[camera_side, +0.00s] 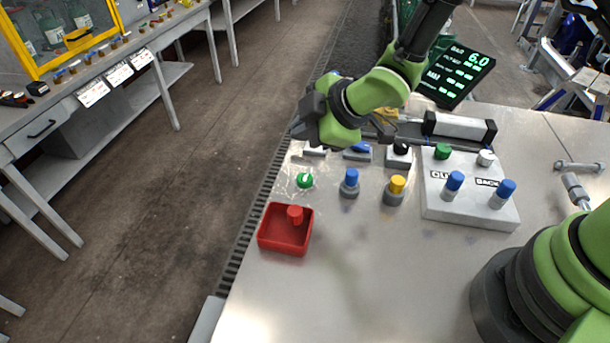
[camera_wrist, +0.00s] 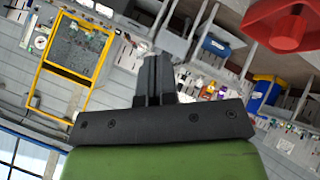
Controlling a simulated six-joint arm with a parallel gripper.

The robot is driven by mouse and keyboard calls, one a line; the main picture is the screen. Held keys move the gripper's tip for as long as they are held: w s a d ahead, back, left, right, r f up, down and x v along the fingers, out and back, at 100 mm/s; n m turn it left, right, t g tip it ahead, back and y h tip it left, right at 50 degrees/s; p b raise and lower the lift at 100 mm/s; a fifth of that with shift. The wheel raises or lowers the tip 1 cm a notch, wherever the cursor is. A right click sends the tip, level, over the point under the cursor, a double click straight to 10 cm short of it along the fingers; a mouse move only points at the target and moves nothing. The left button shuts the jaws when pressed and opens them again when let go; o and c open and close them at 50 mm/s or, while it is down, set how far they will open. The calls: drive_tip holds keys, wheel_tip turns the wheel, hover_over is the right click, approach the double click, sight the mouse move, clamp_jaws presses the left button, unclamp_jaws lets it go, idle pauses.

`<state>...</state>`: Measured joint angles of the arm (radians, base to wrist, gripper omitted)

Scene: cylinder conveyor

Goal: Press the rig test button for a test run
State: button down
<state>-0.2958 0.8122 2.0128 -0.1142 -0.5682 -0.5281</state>
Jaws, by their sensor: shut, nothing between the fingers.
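My gripper (camera_wrist: 153,72) is shut and empty in the wrist view, its fingers pressed together. In the side view the gripper (camera_side: 303,120) hangs above the table's far left edge, pointing left, apart from the controls below it. A black button (camera_side: 401,149), a blue button (camera_side: 357,148) and a pale one (camera_side: 316,151) stand on small bases in a row below the arm, partly hidden by it. A green round knob (camera_side: 304,180) lies nearer. A white panel (camera_side: 470,213) carries a green button (camera_side: 443,152) and a white button (camera_side: 486,158). No legible label marks the rig test button.
A blue cylinder (camera_side: 349,183) and a yellow one (camera_side: 396,185) stand in grey holders. Two blue cylinders stand on the panel. A red tray (camera_side: 268,243) holds a red cylinder (camera_side: 295,214). A pneumatic cylinder (camera_side: 458,128) and a display (camera_side: 456,76) reading 6.0 are behind. The front table is clear.

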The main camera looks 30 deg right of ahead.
sight(305, 180)
drive_tip(key=shift+f, duration=3.6)
drive_tip(key=shift+f, duration=0.1)
drive_tip(key=shift+f, duration=0.3)
drive_tip(key=shift+f, duration=0.45)
drive_tip(key=shift+r, duration=3.4)
